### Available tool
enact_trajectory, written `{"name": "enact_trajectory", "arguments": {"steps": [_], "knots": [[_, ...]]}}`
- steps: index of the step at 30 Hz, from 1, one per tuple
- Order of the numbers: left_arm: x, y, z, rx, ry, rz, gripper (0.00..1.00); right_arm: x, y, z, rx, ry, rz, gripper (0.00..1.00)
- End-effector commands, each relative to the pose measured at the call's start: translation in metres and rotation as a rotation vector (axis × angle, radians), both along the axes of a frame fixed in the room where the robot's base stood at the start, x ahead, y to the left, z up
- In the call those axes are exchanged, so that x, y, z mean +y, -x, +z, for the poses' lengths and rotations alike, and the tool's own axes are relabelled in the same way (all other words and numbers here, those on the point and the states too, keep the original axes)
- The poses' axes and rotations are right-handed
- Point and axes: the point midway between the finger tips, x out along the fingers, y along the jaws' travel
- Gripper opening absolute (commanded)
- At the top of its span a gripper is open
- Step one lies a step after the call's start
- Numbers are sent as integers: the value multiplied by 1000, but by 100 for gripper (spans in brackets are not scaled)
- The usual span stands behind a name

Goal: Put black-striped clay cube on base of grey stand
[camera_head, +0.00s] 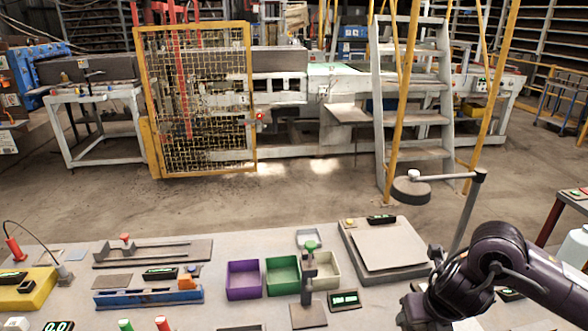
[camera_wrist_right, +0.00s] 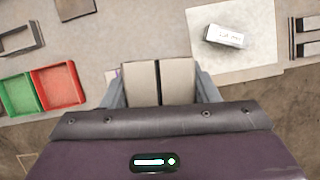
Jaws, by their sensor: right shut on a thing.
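My right gripper (camera_wrist_right: 158,84) is shut on a beige block with a black stripe down its middle, the clay cube (camera_wrist_right: 140,84). In the head view my right gripper (camera_head: 415,312) is low at the right, and I cannot make out the cube there. A grey upright stand (camera_head: 308,287) with a green knob and a flat base plate (camera_head: 308,316) stands near the table's front middle, left of my right gripper. The visible part of its base plate is bare. My left gripper is in neither view.
Purple (camera_head: 244,280) and green (camera_head: 283,276) trays stand left of the stand. A small display (camera_head: 344,299) is right of its base. A flat-topped grey box (camera_head: 386,247) lies behind. A tall post (camera_head: 465,210) with a side arm rises behind my right arm.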

Motion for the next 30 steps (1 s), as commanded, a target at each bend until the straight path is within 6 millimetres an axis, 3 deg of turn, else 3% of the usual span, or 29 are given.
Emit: {"name": "enact_trajectory", "arguments": {"steps": [17, 23, 30], "knots": [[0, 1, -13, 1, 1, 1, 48, 52, 9, -18, -12, 7, -397, 28], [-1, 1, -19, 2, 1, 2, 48, 76, 20, -28, -10, 9, -658, 28], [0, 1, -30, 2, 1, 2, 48, 101, 36, -41, -7, 10, -1101, 28]]}}
